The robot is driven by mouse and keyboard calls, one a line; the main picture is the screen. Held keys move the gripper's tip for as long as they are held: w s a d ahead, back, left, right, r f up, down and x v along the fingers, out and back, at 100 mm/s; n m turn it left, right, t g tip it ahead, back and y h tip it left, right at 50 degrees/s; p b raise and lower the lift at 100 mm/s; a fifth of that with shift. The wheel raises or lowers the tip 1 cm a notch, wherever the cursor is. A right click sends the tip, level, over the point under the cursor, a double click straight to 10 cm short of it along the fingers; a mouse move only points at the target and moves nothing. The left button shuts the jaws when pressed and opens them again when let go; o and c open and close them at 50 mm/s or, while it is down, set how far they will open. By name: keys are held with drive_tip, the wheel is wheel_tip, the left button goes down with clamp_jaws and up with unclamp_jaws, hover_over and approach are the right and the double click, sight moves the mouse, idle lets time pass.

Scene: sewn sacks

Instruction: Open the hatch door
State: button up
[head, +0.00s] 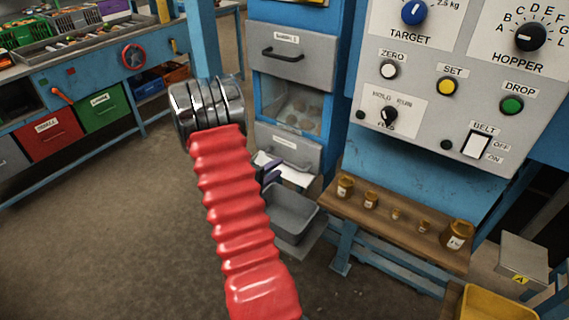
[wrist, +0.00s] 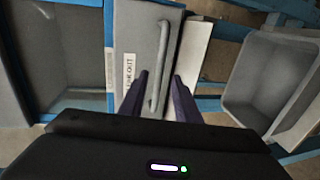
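The grey hatch door (head: 287,141) is at the bottom of the blue cabinet, below a clear window, and looks shut. Its bar handle (head: 297,166) shows in the head view. In the wrist view the door (wrist: 136,37) appears turned sideways, with the handle (wrist: 165,45) and a partly hidden label ending in "OUT". My gripper (head: 269,174) is in front of the door, partly hidden behind my red arm. In the wrist view its dark fingers (wrist: 158,98) are open, one on each side of the handle's near end. I cannot tell whether they touch it.
A grey bin (head: 290,212) stands below the door; it also shows in the wrist view (wrist: 268,75). A wooden shelf (head: 350,206) with several brass weights is at right, under a control panel (head: 440,85). An upper drawer (head: 290,55) is above the window. Floor at left is clear.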

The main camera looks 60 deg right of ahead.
sight(283, 151)
drive_tip(key=shift+x, duration=2.8)
clamp_jaws()
